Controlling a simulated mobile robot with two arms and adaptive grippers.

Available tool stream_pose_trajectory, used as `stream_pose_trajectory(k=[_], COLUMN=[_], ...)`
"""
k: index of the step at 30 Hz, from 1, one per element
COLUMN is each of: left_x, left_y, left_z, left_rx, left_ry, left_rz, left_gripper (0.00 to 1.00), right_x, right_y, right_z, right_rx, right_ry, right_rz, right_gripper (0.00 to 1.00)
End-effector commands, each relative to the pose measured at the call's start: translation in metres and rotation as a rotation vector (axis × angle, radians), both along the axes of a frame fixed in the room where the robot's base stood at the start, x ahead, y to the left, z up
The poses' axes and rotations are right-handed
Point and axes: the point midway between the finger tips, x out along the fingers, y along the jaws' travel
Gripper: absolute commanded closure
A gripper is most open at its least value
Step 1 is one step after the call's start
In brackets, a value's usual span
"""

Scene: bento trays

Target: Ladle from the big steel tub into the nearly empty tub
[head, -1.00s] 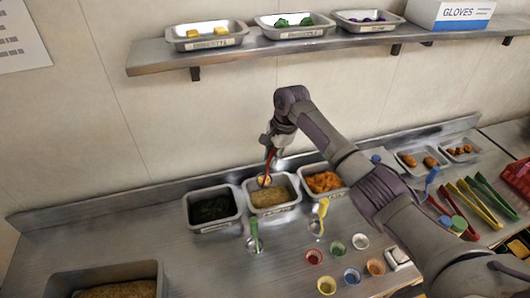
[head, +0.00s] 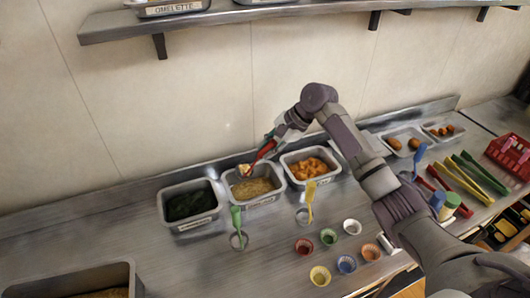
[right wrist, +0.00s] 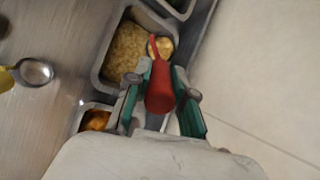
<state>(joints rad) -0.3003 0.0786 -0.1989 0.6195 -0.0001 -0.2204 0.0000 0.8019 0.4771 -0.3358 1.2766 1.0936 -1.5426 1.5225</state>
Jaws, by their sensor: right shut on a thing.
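My right gripper (head: 278,136) is shut on the red handle of a ladle (head: 262,151). In the right wrist view the red handle (right wrist: 160,90) sits between the two green-padded fingers (right wrist: 160,98). The ladle's bowl (head: 244,170) is at the back left of the middle tub (head: 283,189) and shows pale yellow food. I cannot tell whether it touches the tub or the food. The middle tub holds tan, grainy food (head: 250,190). The big steel tub (head: 128,272) stands at the front left, partly cut off, with brown food (head: 105,294) in it. My left gripper is out of view.
A tub of dark greens (head: 190,205) stands left of the middle tub, and one of orange food (head: 310,168) right. Green (head: 237,222) and yellow (head: 310,195) utensils stand in front. Several small cups, including a red one (head: 304,246), lie nearer. A shelf (head: 230,18) runs above.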

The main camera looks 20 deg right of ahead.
Motion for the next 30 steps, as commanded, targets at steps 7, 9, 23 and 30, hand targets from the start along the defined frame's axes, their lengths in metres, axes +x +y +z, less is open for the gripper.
stream_pose_trajectory(k=[7, 9, 23, 30], left_x=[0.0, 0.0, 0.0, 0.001], left_y=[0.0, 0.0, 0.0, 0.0], left_z=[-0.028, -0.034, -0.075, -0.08], left_rx=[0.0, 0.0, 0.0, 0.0], left_ry=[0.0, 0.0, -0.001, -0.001], left_rz=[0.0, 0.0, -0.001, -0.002], left_gripper=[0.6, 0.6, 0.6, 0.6], right_x=[-0.003, -0.005, -0.01, -0.018], right_y=[-0.007, -0.009, -0.02, -0.032], right_z=[-0.01, -0.011, -0.02, -0.036], right_rx=[0.056, 0.071, 0.166, 0.295], right_ry=[-0.033, -0.041, -0.092, -0.155], right_rz=[-0.001, -0.001, -0.001, -0.002], right_gripper=[1.0, 1.0, 1.0, 1.0])
